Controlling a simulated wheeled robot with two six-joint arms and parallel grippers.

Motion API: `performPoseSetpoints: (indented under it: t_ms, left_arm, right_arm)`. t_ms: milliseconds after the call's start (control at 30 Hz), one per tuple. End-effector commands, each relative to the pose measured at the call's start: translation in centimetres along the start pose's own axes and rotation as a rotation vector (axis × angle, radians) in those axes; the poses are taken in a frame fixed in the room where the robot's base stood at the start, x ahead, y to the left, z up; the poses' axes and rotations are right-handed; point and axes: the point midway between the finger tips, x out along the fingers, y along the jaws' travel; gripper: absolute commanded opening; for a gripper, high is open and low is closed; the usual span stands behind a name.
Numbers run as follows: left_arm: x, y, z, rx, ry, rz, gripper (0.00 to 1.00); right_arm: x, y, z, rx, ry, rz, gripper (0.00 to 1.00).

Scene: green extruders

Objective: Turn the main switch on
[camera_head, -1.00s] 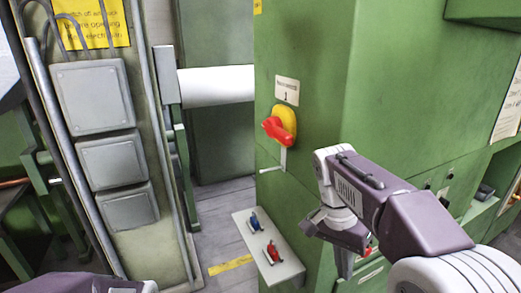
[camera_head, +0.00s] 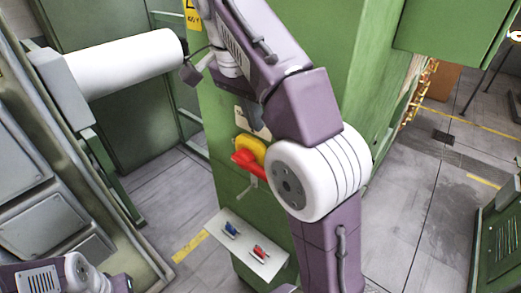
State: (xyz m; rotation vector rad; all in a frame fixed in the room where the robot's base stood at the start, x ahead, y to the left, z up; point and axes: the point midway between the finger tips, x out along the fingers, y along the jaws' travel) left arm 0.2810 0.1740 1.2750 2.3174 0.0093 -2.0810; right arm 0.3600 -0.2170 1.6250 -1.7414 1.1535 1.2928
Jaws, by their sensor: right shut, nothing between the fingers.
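The main switch is a red handle (camera_head: 248,164) on a yellow mount (camera_head: 253,148), on the side of a green cabinet (camera_head: 225,190). The handle lies across the lower left part of the yellow mount. My right gripper (camera_head: 254,118) is just above the switch in the picture, in front of the pale label plate, and is shut and empty. A gap shows between it and the yellow mount. My right forearm and elbow cover the cabinet to the right of the switch. Part of my left arm shows at the lower left, but its gripper is out of view.
A white roller (camera_head: 125,65) is at the upper left. Grey boxes (camera_head: 20,155) line the left edge. Open floor (camera_head: 390,215) is at the right.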

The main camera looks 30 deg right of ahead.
Motion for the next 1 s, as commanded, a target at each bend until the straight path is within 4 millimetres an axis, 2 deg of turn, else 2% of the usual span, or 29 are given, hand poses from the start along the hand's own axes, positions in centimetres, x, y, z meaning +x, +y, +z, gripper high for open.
performPoseSetpoints:
  t_ms: [167,267,400,633,800,1000]
  left_arm:
    - [0.2,0.0,0.0,0.0,0.0,0.0,0.36]
    - [0.8,0.0,0.1,0.0,0.0,0.0,0.36]
    - [2.9,-0.1,0.3,0.0,0.0,0.0,0.36]
    - [4.0,-0.1,0.4,0.0,0.0,0.0,0.36]
    - [4.1,-0.1,0.4,0.0,0.001,0.0,0.36]
    - [4.0,-0.1,0.4,0.0,0.001,0.0,0.36]
  right_arm:
    - [0.2,0.0,0.1,-0.001,0.0,0.0,0.0]
    - [0.9,0.0,0.1,0.0,-0.001,0.001,0.0]
    - [3.7,0.1,0.3,0.0,-0.001,0.002,0.0]
    - [8.3,0.2,0.2,0.001,-0.002,0.005,0.0]
    - [11.3,0.1,0.4,-0.002,-0.002,0.004,0.0]
    - [13.5,0.0,1.1,-0.002,-0.001,0.001,0.0]
